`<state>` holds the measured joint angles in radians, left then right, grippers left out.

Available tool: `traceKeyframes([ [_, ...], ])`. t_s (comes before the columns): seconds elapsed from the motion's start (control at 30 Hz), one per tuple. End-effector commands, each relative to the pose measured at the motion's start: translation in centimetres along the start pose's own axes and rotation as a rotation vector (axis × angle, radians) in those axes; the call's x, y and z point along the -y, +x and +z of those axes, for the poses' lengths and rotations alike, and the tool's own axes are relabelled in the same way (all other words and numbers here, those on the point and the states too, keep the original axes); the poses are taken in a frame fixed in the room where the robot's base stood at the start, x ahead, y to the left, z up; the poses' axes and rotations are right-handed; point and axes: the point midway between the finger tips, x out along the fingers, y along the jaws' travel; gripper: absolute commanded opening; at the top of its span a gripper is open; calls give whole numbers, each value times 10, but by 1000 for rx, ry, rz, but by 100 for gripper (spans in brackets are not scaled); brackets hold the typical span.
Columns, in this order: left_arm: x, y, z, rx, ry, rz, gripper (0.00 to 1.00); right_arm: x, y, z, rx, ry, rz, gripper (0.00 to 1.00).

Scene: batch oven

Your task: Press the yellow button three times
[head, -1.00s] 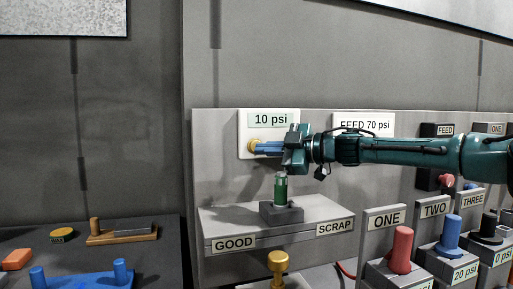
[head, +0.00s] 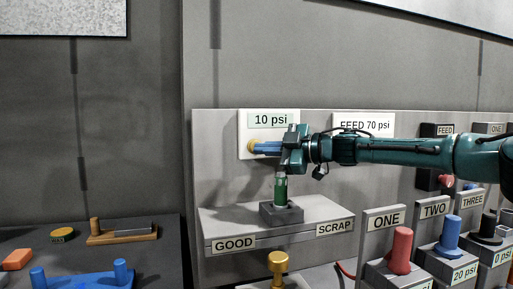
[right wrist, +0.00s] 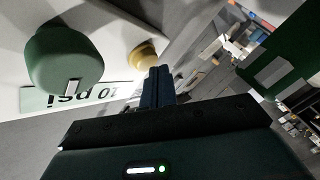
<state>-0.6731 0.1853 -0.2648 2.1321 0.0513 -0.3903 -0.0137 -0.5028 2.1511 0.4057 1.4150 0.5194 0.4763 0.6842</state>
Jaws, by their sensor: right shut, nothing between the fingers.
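The yellow button (head: 251,146) is on a pale plate (head: 287,118) under a "10 psi" display (head: 270,120) on the grey panel. My right gripper (head: 258,148) comes in from the right with its blue fingers closed together and empty, the tips at the button's right side. In the right wrist view the yellow button (right wrist: 142,55) shows just beyond the tips of my right gripper (right wrist: 157,72). I cannot tell whether they touch or how far the button is in. My left gripper is not in view.
Below my gripper, a green cylinder (head: 280,189) stands in a grey block on the GOOD/SCRAP shelf (head: 221,223). Red (head: 401,250) and blue (head: 449,232) knobs stand at the lower right. A dark table (head: 30,231) with blocks is at the left.

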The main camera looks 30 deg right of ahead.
Motion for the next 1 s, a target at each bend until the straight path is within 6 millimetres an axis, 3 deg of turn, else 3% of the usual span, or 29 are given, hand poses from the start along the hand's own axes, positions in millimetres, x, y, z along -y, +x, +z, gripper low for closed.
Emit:
traceKeyframes([
  [1.0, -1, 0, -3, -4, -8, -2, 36, -5, 6, 4, 1, 0, 0, 0],
])
